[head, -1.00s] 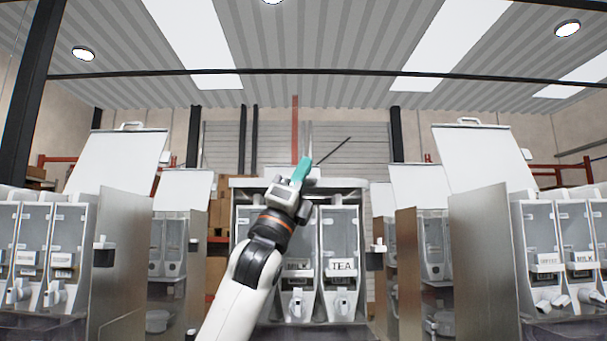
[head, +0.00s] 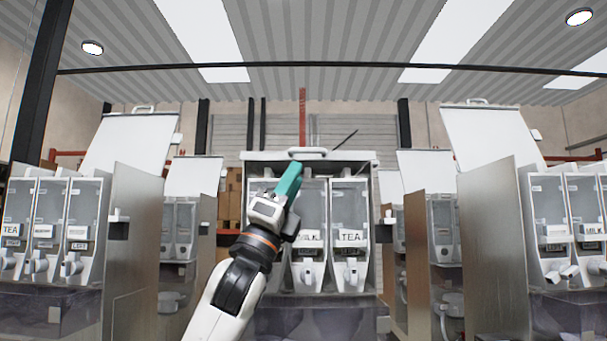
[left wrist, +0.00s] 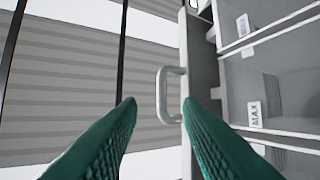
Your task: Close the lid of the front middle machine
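The front middle machine (head: 372,200) stands ahead, with MILK and TEA canisters visible in its open front. Its lid (head: 345,156) shows as a thin, roughly level light slab along the top, with a handle (head: 308,152). I cannot tell whether a gap remains beneath it. My left gripper (head: 292,170), with teal fingers, is in front of the machine's upper edge, just below and left of the handle. In the left wrist view the fingers (left wrist: 158,102) are apart and empty, with the handle (left wrist: 165,95) ahead of the gap between them. My right gripper is not in view.
Machines at left and right have raised white lids (head: 130,143) (head: 490,135). Upright metal panels (head: 135,240) (head: 488,250) flank the space around the middle machine. Further machines with raised lids (head: 195,176) (head: 425,175) stand behind.

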